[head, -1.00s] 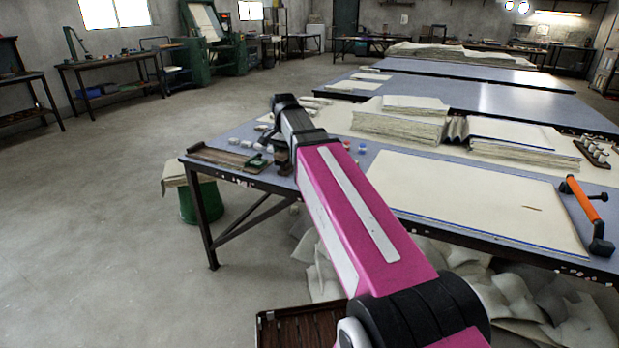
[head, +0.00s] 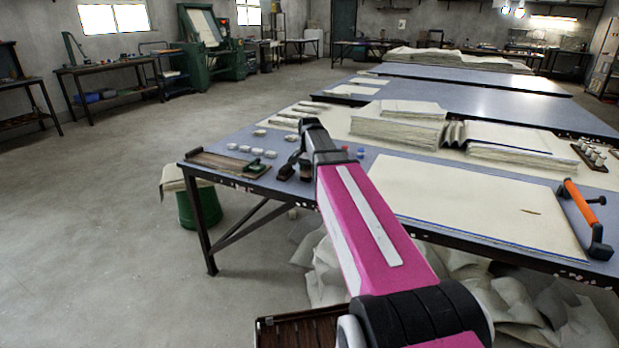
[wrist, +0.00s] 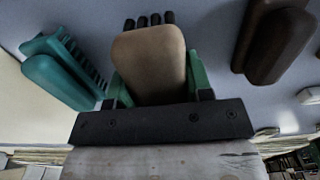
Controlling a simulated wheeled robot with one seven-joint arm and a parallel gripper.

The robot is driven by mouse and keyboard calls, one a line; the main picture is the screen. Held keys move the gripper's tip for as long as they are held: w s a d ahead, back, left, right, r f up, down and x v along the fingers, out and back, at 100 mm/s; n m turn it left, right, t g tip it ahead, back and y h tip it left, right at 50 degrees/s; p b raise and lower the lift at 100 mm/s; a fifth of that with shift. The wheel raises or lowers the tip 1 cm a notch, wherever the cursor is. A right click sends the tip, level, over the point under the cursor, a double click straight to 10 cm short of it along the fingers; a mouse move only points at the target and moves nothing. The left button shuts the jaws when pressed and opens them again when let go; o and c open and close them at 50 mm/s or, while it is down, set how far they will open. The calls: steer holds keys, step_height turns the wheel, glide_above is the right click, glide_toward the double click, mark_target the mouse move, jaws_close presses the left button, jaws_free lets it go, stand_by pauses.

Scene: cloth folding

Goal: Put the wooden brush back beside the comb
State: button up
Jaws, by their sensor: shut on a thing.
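In the wrist view, my gripper (wrist: 158,88) is shut on the wooden brush (wrist: 150,58), tan-backed with dark bristles showing at its far end. Green fingers clasp its two sides. A teal comb-like piece with teeth (wrist: 62,72) is to the left, apart from the brush. In the head view, the end of my arm (head: 308,140) is over the near-left part of the blue-grey table (head: 235,143). The gripper's tips and the brush are small and partly hidden there, so I cannot tell whether the brush touches the table.
A dark brown block-like object (wrist: 274,45) is to the right in the wrist view. In the head view, a wooden tray (head: 222,164) lies at the table's left edge, with small white dishes (head: 250,150) behind it. A large cream sheet (head: 470,200) and an orange-handled roller (head: 584,215) lie to the right.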

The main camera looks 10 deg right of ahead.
steer(key=shift+f, duration=1.1)
steer(key=shift+f, duration=0.1)
steer(key=o, duration=1)
steer(key=shift+c, duration=0.2)
step_height(320, 180, up, 12)
steer(key=shift+r, duration=0.1)
